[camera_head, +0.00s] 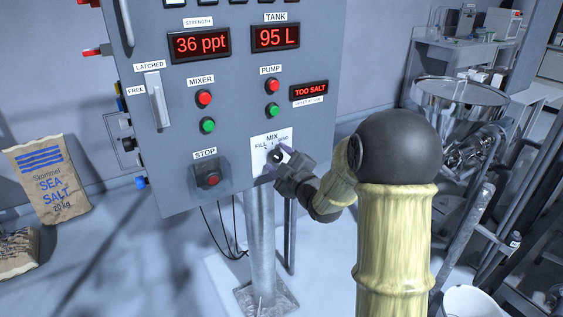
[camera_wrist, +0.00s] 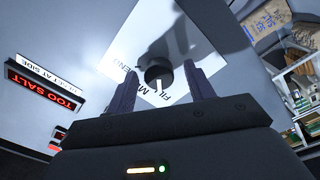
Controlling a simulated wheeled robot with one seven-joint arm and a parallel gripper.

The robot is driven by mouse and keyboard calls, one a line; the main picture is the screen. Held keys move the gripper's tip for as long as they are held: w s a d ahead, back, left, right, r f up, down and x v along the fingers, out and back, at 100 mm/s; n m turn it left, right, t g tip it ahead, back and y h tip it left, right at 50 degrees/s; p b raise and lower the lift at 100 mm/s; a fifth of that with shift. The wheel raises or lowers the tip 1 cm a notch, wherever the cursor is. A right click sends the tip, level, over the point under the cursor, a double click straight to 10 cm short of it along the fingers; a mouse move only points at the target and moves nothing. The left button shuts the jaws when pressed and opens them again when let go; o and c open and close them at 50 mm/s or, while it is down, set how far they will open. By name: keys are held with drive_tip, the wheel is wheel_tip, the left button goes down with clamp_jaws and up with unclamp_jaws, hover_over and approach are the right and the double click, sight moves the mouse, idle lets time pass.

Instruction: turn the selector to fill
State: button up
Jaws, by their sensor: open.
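The selector is a small dark round knob on a white label plate (camera_head: 262,143) low on the grey control panel (camera_head: 228,106). The plate reads FILL at left, MIX at top and SEND at right. In the wrist view the selector knob (camera_wrist: 158,73) has a white pointer mark facing the printed words; I cannot tell exactly which word it marks. My gripper (camera_head: 279,163) is at the plate and partly covers the knob in the head view. In the wrist view my gripper (camera_wrist: 158,80) is open, one finger on each side of the knob, with gaps showing.
A red STOP button (camera_head: 212,179) sits left of the plate. Pump buttons (camera_head: 273,98) are above, beside a lit TOO SALT sign (camera_head: 309,91). Displays read 36 ppt and 95 L. A lever handle (camera_head: 157,100) stands at left. A salt bag (camera_head: 47,178) leans on the wall.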

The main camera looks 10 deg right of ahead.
drive_tip(key=shift+s, duration=0.1)
drive_tip(key=b+v, duration=0.6)
drive_tip(key=v, duration=1.1)
drive_tip(key=shift+b, duration=0.3)
drive_tip(key=shift+f, duration=0.1)
